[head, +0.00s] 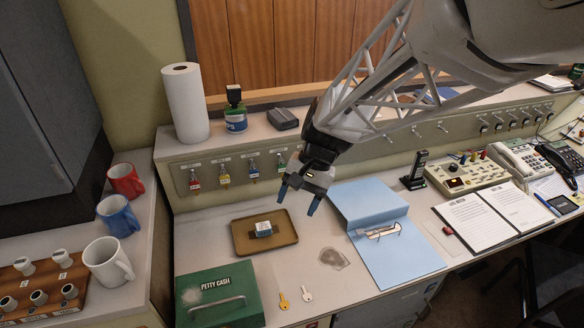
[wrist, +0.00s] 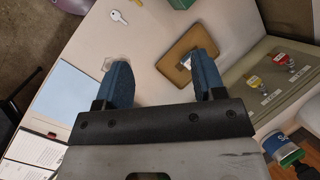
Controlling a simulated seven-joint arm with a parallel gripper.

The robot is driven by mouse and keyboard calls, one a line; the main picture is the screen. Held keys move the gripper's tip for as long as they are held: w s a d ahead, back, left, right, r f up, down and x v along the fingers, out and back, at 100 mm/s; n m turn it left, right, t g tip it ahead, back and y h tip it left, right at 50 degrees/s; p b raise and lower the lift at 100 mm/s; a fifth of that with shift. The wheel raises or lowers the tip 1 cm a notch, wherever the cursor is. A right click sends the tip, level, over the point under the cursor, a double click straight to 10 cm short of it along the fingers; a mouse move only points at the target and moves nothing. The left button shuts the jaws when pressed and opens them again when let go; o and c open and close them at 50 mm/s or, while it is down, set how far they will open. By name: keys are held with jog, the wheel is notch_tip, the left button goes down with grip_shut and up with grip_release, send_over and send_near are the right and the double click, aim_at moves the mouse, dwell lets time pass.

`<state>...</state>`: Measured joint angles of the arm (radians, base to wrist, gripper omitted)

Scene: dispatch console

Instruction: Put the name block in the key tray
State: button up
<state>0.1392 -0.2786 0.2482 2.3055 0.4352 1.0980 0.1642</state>
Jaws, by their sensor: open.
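The name block (head: 264,229), a small block with white and blue-grey faces, sits inside the brown key tray (head: 240,245) on the desk. It rests on the tray floor near the middle. My gripper (head: 298,198) is open and empty, above and to the right of the tray, apart from the block. In the wrist view the tray (wrist: 168,68) shows between and behind my blue fingers (wrist: 162,62), and the right finger partly hides the block.
A green petty cash box (head: 218,293) stands in front of the tray. An open blue folder (head: 390,250) lies further right. Hooks with tagged keys (head: 224,176) line the ledge behind.

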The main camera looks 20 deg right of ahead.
jog(key=s+d+r+n+t+h, duration=0.1)
jog(key=s+r+n+t+h, duration=0.3)
jog(key=s, duration=0.9)
jog(key=shift+r+n+h, duration=0.4)
jog(key=shift+r+n, duration=0.6)
jog(key=shift+r, duration=0.95)
jog(key=shift+s, duration=0.1)
